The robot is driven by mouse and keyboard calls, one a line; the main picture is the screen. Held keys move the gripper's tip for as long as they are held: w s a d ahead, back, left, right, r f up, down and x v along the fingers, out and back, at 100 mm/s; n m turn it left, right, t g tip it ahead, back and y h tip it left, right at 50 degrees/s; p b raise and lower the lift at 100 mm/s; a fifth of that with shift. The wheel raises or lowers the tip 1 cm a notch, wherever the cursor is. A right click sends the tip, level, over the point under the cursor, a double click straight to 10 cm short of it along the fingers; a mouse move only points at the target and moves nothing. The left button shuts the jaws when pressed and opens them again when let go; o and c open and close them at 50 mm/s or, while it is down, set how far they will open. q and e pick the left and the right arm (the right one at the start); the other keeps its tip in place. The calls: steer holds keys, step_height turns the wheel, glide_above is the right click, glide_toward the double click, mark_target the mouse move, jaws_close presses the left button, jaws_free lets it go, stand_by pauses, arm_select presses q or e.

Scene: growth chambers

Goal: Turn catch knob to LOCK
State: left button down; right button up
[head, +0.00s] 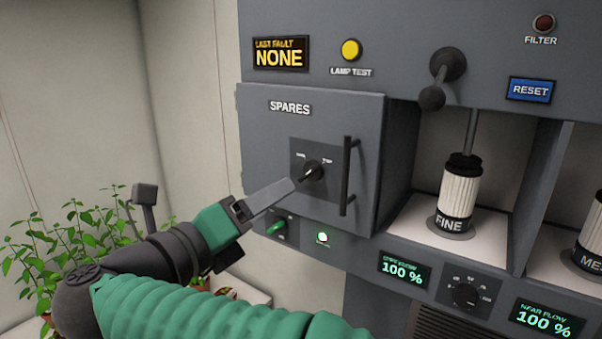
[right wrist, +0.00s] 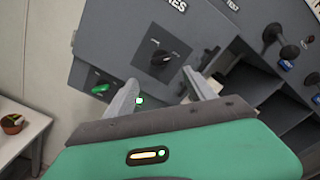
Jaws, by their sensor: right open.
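The catch knob (head: 313,171) is a small black knob on a dark square plate on the grey SPARES door (head: 265,135). Its two position labels are too small to read, and I cannot tell which one it points at. The knob also shows in the right wrist view (right wrist: 160,57), ahead of and between the fingers. My right gripper (head: 296,182) is open and empty, its fingertips close in front of the knob. In the right wrist view the two fingers (right wrist: 160,77) stand apart. Contact with the knob is not visible. My left gripper is not in view.
A vertical black door handle (head: 347,176) stands out just right of the knob. Below are a green switch (head: 277,228) and a lit green lamp (head: 322,237). An open bay with the FINE filter (head: 458,190) is to the right. A leafy plant (head: 65,245) stands at left.

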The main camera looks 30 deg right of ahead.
mark_target(306, 178)
steer(key=p+x, duration=0.3)
steer(key=x, duration=0.7)
steer(key=shift+d+r+p, duration=0.15)
steer(key=shift+p, duration=0.15)
steer(key=shift+w+d, duration=0.15)
steer(key=shift+d, duration=0.1)
steer(key=shift+a, duration=0.2)
steer(key=c, duration=1.4)
